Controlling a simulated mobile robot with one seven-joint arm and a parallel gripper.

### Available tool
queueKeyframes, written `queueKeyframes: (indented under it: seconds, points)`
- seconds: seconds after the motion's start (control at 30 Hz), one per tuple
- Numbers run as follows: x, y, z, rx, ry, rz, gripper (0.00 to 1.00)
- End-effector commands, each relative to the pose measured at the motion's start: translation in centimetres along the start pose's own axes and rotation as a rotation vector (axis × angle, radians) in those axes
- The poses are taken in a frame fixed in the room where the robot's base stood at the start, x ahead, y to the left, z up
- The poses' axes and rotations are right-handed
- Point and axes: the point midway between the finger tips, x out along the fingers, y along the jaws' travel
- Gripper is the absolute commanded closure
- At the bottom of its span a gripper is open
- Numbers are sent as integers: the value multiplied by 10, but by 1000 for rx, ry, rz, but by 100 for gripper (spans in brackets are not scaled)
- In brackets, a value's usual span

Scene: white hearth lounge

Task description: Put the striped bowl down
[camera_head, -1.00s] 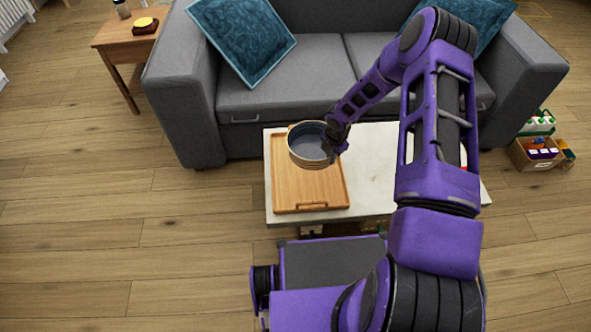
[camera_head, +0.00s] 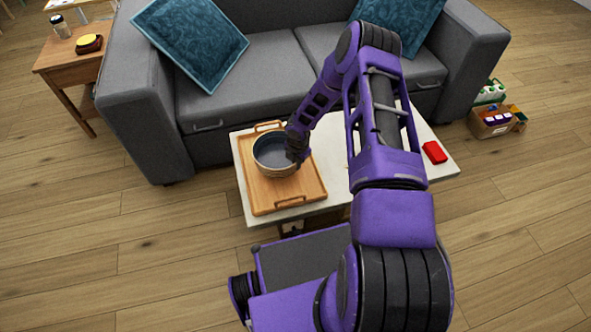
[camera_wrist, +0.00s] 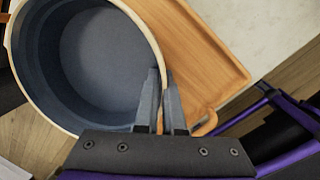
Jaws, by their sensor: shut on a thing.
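The striped bowl (camera_head: 274,168) has a blue-grey inside and a tan rim, with light bands on its outer side. It is upright over the wooden tray (camera_head: 314,192) on the low table. In the head view I cannot tell whether its base touches the tray. My gripper (camera_head: 297,152) is at the right side of the bowl. In the wrist view my gripper (camera_wrist: 166,85) is shut on the bowl's wall, one finger inside and one outside. The bowl (camera_wrist: 95,65) fills the left of that view, and the tray (camera_wrist: 215,50) shows beyond it.
The pale low table (camera_head: 240,195) has a red object (camera_head: 434,152) at its right end. A grey sofa (camera_head: 240,95) stands behind it. A wooden side table (camera_head: 70,58) is at the far left, a cardboard box (camera_head: 492,124) at the right. The wood floor in front is mostly clear.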

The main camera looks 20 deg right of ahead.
Motion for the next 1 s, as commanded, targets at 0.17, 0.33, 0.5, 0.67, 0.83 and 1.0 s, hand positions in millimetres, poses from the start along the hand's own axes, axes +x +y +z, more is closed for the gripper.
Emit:
queueKeyframes:
  seconds: [0.17,0.33,0.5,0.67,0.83,1.0]
  points:
    - [24,-2,-2,1,0,2,100]
    - [32,-3,-3,0,-1,3,100]
    - [32,-3,-3,0,-1,3,100]
    - [36,-4,-3,0,-1,0,89]
    - [35,-4,-3,0,0,0,64]
    - [35,-4,-4,0,0,0,64]
